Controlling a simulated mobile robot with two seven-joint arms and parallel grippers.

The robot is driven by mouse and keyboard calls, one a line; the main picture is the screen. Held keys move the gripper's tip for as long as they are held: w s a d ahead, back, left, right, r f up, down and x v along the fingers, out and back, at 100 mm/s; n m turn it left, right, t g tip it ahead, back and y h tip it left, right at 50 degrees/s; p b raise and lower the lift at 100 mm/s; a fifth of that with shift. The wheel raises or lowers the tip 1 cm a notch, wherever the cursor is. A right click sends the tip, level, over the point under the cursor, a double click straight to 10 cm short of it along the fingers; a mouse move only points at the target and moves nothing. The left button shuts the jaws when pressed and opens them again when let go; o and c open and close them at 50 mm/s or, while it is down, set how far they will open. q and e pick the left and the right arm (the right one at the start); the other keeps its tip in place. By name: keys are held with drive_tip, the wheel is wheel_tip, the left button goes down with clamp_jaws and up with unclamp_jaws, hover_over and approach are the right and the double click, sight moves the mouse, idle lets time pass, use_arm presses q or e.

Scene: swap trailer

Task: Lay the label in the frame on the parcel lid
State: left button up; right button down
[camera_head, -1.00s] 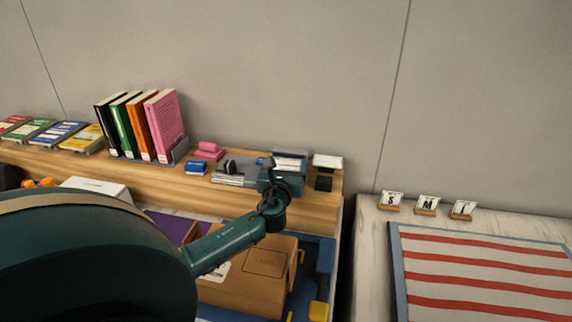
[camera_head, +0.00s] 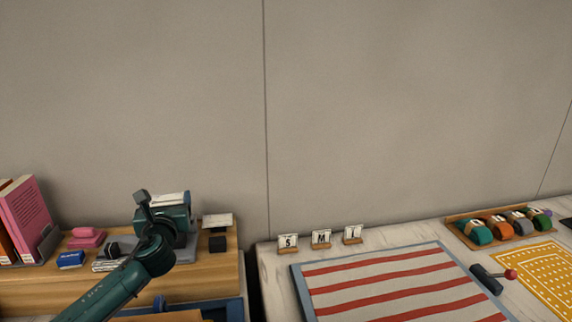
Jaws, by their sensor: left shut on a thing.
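My left gripper (camera_head: 165,218) is over the wooden shelf at lower left, in front of a white-topped item. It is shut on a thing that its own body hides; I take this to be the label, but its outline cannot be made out. Only a thin brown strip of the parcel (camera_head: 185,316) shows at the bottom edge, below the gripper and partly behind my left arm. The frame on its lid is out of view. My right gripper is not in view.
The wooden shelf (camera_head: 40,291) carries books (camera_head: 28,217), a blue block (camera_head: 71,260) and pink items (camera_head: 86,237). A blue tray edge (camera_head: 236,309) is below.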

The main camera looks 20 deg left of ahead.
use_arm(q)
drive_tip(key=s+d+f+m+t+h, duration=0.1)
drive_tip(key=s+d+f+m+h, duration=0.15)
drive_tip(key=d, duration=0.45)
drive_tip(key=s+d+f+m+t+h, duration=0.1)
drive_tip(key=s+d+f+h, duration=0.2)
drive_tip(key=d, duration=0.4)
drive_tip(key=s+d+f+m+h, duration=0.1)
drive_tip(key=s+d+m+h, duration=0.2)
drive_tip(key=s+d, duration=0.8)
drive_tip(key=d+h, duration=0.1)
drive_tip(key=d, duration=0.1)
drive_tip(key=shift+s+d+f+t, duration=0.15)
drive_tip(key=shift+d+f+t, duration=0.15)
drive_tip(key=shift+d+t, duration=0.1)
drive_tip(key=shift+r, duration=0.1)
